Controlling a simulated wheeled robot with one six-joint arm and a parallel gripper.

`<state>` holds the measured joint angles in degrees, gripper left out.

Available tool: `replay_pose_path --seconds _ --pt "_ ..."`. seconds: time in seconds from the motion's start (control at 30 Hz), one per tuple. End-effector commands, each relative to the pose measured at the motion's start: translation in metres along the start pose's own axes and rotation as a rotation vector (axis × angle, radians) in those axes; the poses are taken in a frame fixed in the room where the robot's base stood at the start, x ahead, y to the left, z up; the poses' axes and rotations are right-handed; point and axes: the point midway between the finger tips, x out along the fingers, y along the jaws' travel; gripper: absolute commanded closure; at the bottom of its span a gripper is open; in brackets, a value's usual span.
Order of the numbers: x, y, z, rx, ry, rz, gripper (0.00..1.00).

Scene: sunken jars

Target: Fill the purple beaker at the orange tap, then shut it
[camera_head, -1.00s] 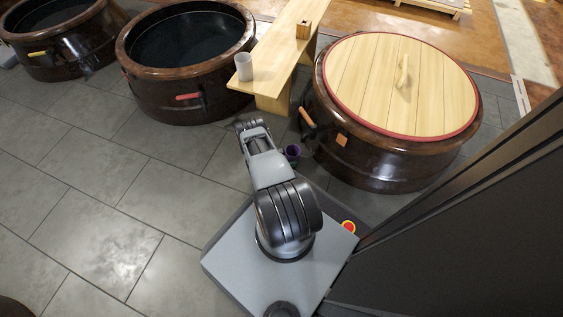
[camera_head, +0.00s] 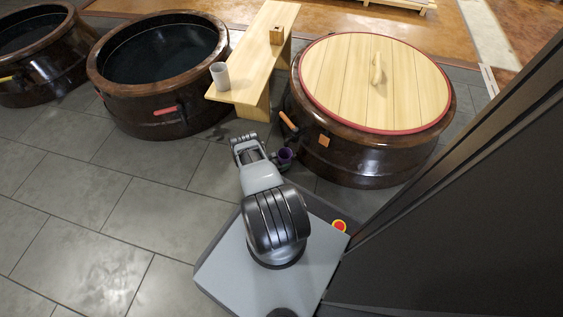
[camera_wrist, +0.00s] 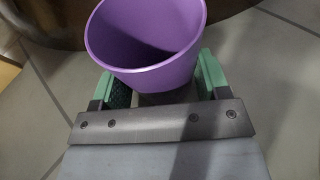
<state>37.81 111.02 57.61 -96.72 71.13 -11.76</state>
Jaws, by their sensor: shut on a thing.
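The purple beaker (camera_wrist: 146,62) is held upright or nearly so between the green pads of my gripper (camera_wrist: 160,88) in the wrist view. Its inside looks empty, though the bottom is shaded. In the head view the beaker (camera_head: 285,155) shows in front of the lidded jar. The orange tap (camera_head: 289,122) is on the left side of that dark brown jar (camera_head: 355,165), above and close to the beaker. An orange square (camera_head: 324,140) is on the jar's side. Whether the beaker is under the spout cannot be told.
A wooden bench (camera_head: 246,84) carries a grey-white cup (camera_head: 220,76) and a small wooden box (camera_head: 277,35). Left of it stands an open jar (camera_head: 150,118) with a red tap (camera_head: 166,111). Another open jar (camera_head: 45,88) has a yellow tap. Grey floor at the left is clear.

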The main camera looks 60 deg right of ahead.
Motion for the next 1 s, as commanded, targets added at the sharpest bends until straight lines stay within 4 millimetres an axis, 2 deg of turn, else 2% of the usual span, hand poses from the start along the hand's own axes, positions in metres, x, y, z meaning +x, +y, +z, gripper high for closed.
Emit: replay_pose_path --seconds 0.5,0.53,0.83,1.0 --pt "0.0011 -0.0001 -0.0038 0.0 0.0 0.0 0.6" --pt "0.0012 0.0001 -0.0038 0.001 0.0 0.0 0.3" --pt "0.001 0.0002 -0.0036 0.0 0.0 0.0 0.01" --pt "0.001 0.0001 -0.0037 0.0 0.0 0.0 0.01"
